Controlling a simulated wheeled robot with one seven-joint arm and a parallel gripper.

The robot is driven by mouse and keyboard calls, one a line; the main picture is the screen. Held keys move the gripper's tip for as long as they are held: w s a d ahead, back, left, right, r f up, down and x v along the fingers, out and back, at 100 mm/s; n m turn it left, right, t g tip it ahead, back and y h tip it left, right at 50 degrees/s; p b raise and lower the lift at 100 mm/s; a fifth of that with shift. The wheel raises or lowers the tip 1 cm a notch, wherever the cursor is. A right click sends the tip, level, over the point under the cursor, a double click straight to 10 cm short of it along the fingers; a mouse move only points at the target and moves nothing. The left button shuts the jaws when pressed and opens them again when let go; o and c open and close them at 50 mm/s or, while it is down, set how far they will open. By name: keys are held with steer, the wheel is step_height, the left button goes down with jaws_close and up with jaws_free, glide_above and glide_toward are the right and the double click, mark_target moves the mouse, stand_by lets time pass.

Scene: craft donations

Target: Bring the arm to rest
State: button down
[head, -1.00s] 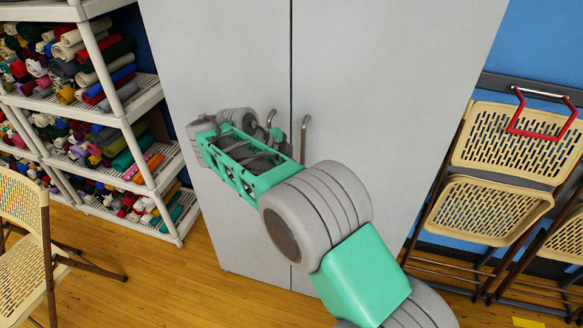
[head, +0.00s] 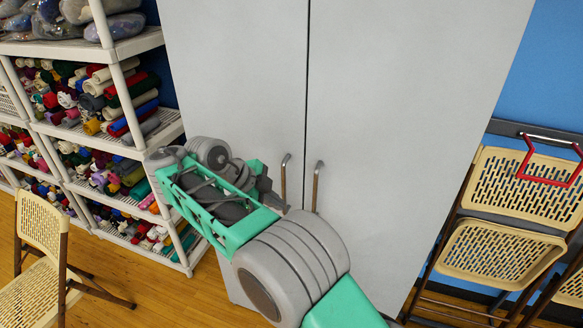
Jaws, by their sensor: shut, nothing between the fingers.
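My arm reaches up from the bottom edge in the head view, with its green and grey links bent to the left. My gripper (head: 268,190) is a small dark shape behind the green link, partly hidden by it. It is shut and holds nothing that I can see. It appears close to the left handle (head: 284,178) of the grey cabinet (head: 400,110); I cannot tell whether it touches. The right handle (head: 318,186) is in plain view. Both cabinet doors are closed.
White shelves (head: 150,42) with rolled fabric stand at the left. A tan folding chair (head: 42,228) stands at lower left. Folded chairs (head: 490,258) hang or lean against the blue wall at right, with a red-handled bar (head: 548,181) above. Some wooden floor shows at lower left.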

steer(key=a+f+n+y, duration=0.1)
steer(key=a+f+n, duration=0.3)
steer(key=f+n, duration=0.65)
steer(key=s+d+f+n+g+y, duration=0.2)
steer(key=s+f+n, duration=0.3)
steer(key=s+n, duration=0.65)
steer(key=s+d+r+n+g+y, duration=0.1)
steer(key=s+d+r, duration=0.1)
steer(key=s+d, duration=0.4)
steer(key=s+d+r+n+g+y, duration=0.1)
steer(key=s+d+r+n+y, duration=0.2)
steer(key=d, duration=0.5)
steer(key=w+d+r+m+t+h, duration=0.1)
steer(key=d+r+m+t, duration=0.3)
steer(key=d+r, duration=0.6)
steer(key=d+m, duration=0.2)
steer(key=shift+d+m, duration=0.3)
